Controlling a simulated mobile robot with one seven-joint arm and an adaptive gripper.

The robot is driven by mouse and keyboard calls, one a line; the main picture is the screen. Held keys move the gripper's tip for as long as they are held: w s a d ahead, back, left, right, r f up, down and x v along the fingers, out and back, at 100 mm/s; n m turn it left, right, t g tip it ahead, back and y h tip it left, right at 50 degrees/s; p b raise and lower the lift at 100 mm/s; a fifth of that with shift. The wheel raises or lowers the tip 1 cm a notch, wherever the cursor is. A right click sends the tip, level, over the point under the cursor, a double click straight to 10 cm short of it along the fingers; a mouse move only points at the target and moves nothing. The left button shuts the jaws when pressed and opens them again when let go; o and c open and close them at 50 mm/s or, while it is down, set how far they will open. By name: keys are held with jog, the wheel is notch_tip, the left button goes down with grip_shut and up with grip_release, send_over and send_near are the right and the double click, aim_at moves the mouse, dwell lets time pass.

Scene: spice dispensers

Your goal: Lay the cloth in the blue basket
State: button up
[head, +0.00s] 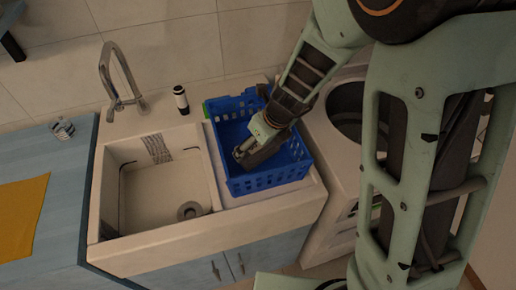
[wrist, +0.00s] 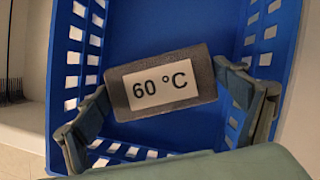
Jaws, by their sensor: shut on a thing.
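The blue basket (head: 270,180) stands on the drainboard right of the sink and fills most of the wrist view (wrist: 160,30). My gripper (head: 250,148) reaches down into it from above. In the wrist view my gripper (wrist: 165,92) is shut on a dark grey block (wrist: 200,65) with a white "60 °C" label. The block is over or inside the basket; I cannot tell whether it touches the floor. A yellow-orange cloth (head: 22,212) lies flat on the blue counter at the far left, apart from my gripper and partly cut off by the picture edge.
A white sink (head: 165,190) with a metal faucet (head: 118,80) lies left of the basket. A dark bottle (head: 181,99) stands behind the sink. A small glass-like item (head: 62,128) is on the blue counter (head: 50,160). A white machine with a round opening (head: 346,108) is at right.

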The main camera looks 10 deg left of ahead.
notch_tip(320, 180, down, 2)
jog(key=shift+w, duration=0.1)
jog(key=shift+r, duration=0.1)
jog(key=o, duration=1.1)
